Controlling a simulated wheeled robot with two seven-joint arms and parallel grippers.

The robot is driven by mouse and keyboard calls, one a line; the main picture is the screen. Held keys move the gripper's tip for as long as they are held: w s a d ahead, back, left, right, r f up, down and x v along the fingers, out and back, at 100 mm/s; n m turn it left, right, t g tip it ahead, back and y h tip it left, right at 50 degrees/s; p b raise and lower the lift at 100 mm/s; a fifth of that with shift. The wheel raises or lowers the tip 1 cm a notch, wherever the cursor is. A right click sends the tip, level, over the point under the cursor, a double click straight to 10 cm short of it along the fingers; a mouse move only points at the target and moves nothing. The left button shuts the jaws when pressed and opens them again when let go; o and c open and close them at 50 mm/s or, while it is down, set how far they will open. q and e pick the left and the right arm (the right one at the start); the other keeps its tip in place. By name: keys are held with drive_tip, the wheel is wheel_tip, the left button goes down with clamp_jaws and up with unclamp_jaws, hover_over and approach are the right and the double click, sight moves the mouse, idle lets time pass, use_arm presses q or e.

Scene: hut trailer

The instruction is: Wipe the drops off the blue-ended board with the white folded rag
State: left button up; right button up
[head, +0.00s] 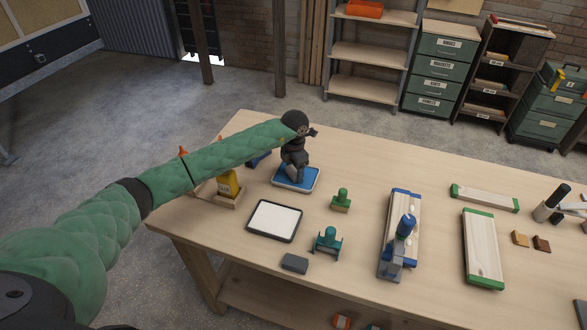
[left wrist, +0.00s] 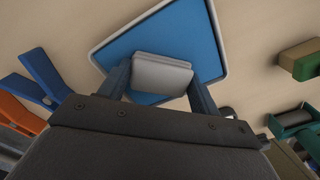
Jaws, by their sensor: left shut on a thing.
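The blue-ended board (head: 404,205) lies on the workbench, right of centre; no drops can be made out on it at this size. A blue and grey tool stands over its near part and hides some of it. My left gripper (head: 295,178) points down over the blue tray with a pale rim (head: 312,183). In the left wrist view its fingers (left wrist: 160,85) are shut on the white folded rag (left wrist: 160,70), over the blue tray floor (left wrist: 185,35). Whether the rag touches the tray cannot be told. My right gripper is out of view.
A dark-rimmed white pad (head: 274,221), a grey block (head: 294,263) and green tools (head: 327,240) (head: 342,200) lie on the workbench (head: 350,290) between tray and board. Two green-ended boards (head: 483,248) (head: 484,197) lie to the right. A yellow bottle (head: 228,183) stands at left.

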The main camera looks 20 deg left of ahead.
sight(295, 170)
use_arm(q)
drive_tip(key=shift+s+a+f+b, duration=0.1)
drive_tip(key=shift+f+b, duration=0.2)
drive_tip(key=shift+f, duration=0.6)
idle(0.5)
drive_tip(key=shift+r, duration=0.15)
drive_tip(key=shift+d+r+p, duration=0.2)
drive_tip(key=shift+r+p, duration=0.4)
drive_tip(key=shift+r, duration=2.75)
